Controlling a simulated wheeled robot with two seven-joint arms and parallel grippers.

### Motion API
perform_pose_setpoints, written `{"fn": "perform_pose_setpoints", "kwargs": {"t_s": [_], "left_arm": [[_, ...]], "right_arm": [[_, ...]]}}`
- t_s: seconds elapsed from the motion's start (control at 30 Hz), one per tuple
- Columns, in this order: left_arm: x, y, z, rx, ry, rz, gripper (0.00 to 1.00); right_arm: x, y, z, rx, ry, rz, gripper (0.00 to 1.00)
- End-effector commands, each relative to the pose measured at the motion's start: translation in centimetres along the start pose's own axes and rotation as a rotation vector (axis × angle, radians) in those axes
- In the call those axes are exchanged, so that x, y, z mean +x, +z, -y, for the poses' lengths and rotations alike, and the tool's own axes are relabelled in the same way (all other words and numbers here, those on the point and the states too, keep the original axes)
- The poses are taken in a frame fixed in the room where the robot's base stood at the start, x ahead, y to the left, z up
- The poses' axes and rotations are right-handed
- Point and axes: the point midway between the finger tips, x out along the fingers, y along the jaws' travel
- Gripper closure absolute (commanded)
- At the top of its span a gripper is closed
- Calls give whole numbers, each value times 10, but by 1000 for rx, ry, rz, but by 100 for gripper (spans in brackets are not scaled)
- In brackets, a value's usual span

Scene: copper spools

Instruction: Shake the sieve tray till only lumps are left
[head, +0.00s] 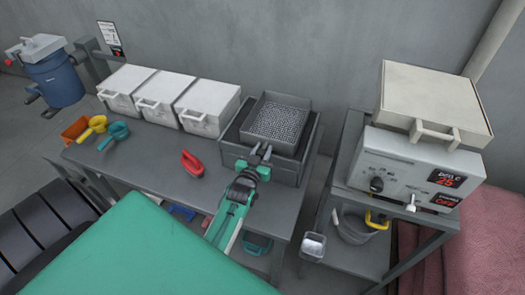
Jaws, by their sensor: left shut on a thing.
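The sieve tray is a dark grey square tray (272,143) with a speckled, mesh-like floor, on the right part of the grey bench. It sits in or just over a larger grey open box (290,169); I cannot tell whether they touch. My left gripper (262,152) is shut on the sieve tray at its near wall, toward the left corner. The floor looks evenly speckled, and I cannot make out separate lumps or powder. What lies in the box below is hidden by the tray. My right gripper is not in view.
Three white lidded boxes (165,96) line the bench's back left. Orange, yellow and teal scoops (114,135) lie at the left, and a red one (192,163) near the middle. A furnace-like machine (415,165) reading 25 and OFF stands on a separate stand at right.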

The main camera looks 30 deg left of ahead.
Motion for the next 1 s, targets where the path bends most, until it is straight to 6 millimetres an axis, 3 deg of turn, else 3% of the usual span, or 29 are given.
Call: {"fn": "perform_pose_setpoints", "kwargs": {"t_s": [0.17,0.4,0.7,0.73,0.8,1.0], "left_arm": [[0,0,8,3,0,1,100],[0,1,40,5,0,2,100],[0,1,42,0,0,2,100],[0,1,42,0,0,2,68],[0,1,42,0,1,2,54],[0,0,42,0,1,1,51]], "right_arm": [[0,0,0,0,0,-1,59],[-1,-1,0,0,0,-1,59],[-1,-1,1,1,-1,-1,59],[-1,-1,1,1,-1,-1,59],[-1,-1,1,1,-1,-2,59],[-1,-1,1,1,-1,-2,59]]}}
